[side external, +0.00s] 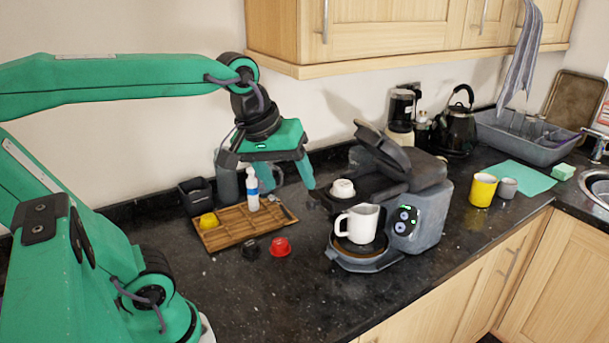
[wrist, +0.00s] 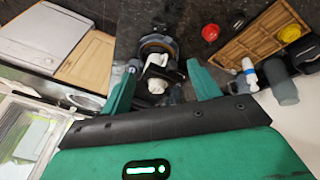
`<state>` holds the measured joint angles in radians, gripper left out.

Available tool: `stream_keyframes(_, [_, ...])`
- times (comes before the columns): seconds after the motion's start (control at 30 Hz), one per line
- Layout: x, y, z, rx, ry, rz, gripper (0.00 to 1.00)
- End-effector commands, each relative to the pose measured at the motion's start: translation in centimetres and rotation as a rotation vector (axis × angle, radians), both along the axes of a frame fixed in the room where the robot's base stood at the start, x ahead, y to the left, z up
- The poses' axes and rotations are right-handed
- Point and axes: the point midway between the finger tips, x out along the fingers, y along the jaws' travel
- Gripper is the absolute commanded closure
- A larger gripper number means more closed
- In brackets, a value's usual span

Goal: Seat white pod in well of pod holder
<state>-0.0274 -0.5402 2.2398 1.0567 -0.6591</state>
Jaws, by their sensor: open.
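The white pod (side external: 343,188) is at the dark pod holder (side external: 326,198) of the coffee machine, under its raised lid. I cannot tell how deep it sits in the well, which it hides. In the wrist view the white pod (wrist: 157,86) shows between the fingers, near the machine. My gripper (side external: 268,178) is open and empty, above and left of the pod holder in the side view. Its two fingers also show in the wrist view (wrist: 163,68). Nothing touches the pod from my gripper.
A white jug (side external: 358,224) stands on the coffee machine's (side external: 425,205) drip tray. A wooden tray (side external: 240,228) holds a yellow pod (side external: 208,220) and a white bottle (side external: 252,190). Red (side external: 280,246) and black (side external: 250,249) pods lie in front. The counter's near left is clear.

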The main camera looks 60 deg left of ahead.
Motion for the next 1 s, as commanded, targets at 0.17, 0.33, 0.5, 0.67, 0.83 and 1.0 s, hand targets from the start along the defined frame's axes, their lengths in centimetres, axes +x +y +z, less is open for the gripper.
stream_keyframes(0.17, [-2.0,-0.4,-1.8,0.109,-0.044,-0.261,0.38])
stream_keyframes(0.33, [-3.4,-0.6,-3.4,0.206,-0.076,-0.472,0.38])
stream_keyframes(0.5, [-4.1,-0.7,-4.4,0.267,-0.096,-0.592,0.38])
stream_keyframes(0.67, [-4.3,-0.7,-4.6,0.283,-0.099,-0.628,0.38])
stream_keyframes(0.83, [-4.2,-0.7,-4.6,0.283,-0.099,-0.627,0.38])
stream_keyframes(1.0, [-4.2,-0.7,-4.6,0.283,-0.099,-0.626,0.38])
